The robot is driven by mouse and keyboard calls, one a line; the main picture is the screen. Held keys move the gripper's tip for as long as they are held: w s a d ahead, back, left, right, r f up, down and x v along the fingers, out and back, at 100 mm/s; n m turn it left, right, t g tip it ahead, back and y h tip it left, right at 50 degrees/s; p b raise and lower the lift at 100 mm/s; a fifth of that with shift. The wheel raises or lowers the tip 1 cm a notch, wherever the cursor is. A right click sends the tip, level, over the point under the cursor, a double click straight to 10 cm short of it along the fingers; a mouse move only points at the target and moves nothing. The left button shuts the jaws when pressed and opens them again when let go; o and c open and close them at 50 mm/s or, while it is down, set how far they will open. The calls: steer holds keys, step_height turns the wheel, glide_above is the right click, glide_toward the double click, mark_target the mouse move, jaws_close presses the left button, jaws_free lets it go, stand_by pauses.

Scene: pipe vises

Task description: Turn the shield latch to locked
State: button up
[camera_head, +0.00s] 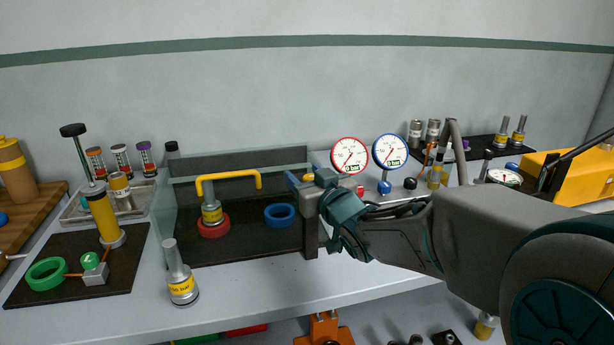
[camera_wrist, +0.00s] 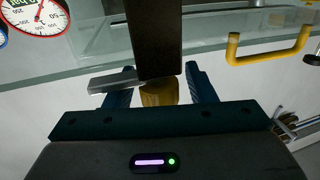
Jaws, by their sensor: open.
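The clear shield (camera_head: 240,210) stands over the vise bench, with a yellow bar handle (camera_head: 235,176) along its top; the handle also shows in the wrist view (camera_wrist: 268,52). The shield latch appears to be the yellow knob (camera_head: 308,174) at the shield's right end, by a dark post (camera_head: 311,232). In the wrist view the knob (camera_wrist: 158,93) lies partly behind a dark block (camera_wrist: 153,40), with a grey bar (camera_wrist: 112,84) reaching left. My gripper (camera_wrist: 160,88) is open, its blue fingers on either side of the knob; I cannot tell whether they touch it.
Behind the shield, a red ring (camera_head: 213,227) holds a fitting and a blue ring (camera_head: 280,214) is empty. Two gauges (camera_head: 349,155) stand close behind my gripper. A steel cylinder (camera_head: 181,280) stands in front of the shield.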

steer(key=c, duration=1)
steer(key=shift+o, duration=0.2)
steer(key=shift+r+n+g+y+p, duration=0.1)
steer(key=shift+n+g+y+p, duration=0.2)
steer(key=shift+y+p, duration=0.15)
steer(key=n+g+y+p, duration=0.3)
steer(key=shift+s+a+y, duration=0.1)
steer(key=shift+y, duration=0.15)
steer(key=n+g+y+p, duration=0.1)
steer(key=g, duration=0.1)
steer(key=n+g+y+p, duration=0.1)
steer(key=n+g+p, duration=0.1)
steer(key=n+g+y+p, duration=0.2)
steer(key=g, duration=0.1)
steer(key=shift+s+a, duration=0.25)
steer(key=shift+s, duration=0.1)
steer(key=shift+s+n+g+h+p, duration=0.25)
steer(key=shift+n+g+p, duration=0.7)
steer(key=shift+n+g, duration=1)
steer(key=shift+s+n+g+h+p, duration=0.25)
steer(key=shift+n+g+p, duration=0.8)
steer(key=shift+g, duration=1.65)
steer(key=shift+s+n+g+h+p, duration=0.25)
steer(key=shift+n+g+p, duration=0.55)
steer(key=shift+n+g, duration=1.25)
steer(key=shift+m+g, duration=0.25)
steer(key=shift+g, duration=0.15)
